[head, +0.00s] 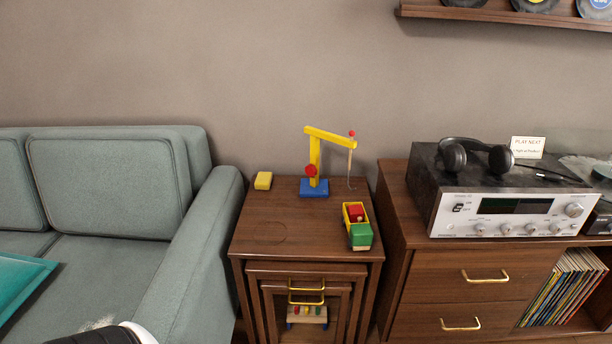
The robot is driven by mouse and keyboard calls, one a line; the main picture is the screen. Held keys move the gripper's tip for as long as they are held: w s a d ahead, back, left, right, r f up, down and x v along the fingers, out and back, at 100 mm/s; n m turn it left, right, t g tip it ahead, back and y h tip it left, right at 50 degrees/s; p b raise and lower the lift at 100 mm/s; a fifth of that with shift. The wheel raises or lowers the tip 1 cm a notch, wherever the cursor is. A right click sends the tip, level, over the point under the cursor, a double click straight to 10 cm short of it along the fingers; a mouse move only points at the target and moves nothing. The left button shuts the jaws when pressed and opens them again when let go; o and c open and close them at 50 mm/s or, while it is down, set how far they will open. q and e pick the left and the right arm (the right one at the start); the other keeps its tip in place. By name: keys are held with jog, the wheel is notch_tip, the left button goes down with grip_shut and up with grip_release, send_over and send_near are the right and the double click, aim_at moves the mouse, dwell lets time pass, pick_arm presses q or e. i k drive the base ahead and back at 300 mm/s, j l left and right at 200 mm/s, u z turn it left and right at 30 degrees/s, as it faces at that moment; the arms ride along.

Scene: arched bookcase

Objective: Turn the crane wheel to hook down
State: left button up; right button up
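A toy crane stands upright at the back of the brown nesting side table (262,215). It has a blue base, a yellow post and a yellow arm (330,136) reaching right. The red crane wheel (310,170) is on the left side of the post. A cord hangs from the arm's right end, below a red ball, and the small dark hook (350,186) at its bottom hangs close to the tabletop; I cannot tell whether it touches. Neither gripper is in view. Only a white and dark part of my own arm shows at the bottom left.
A toy truck (360,236), green and yellow with a red block, stands at the table's front right. A yellow block (263,181) lies at the back left. A teal sofa (185,230) is on the left; a wooden cabinet (430,262) with a stereo (505,207) is on the right.

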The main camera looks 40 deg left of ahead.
aim_at(311, 170)
jog(key=i+j+u, duration=0.2)
jog(key=i, duration=0.3)
jog(key=i+u, duration=0.2)
jog(key=i, duration=0.35)
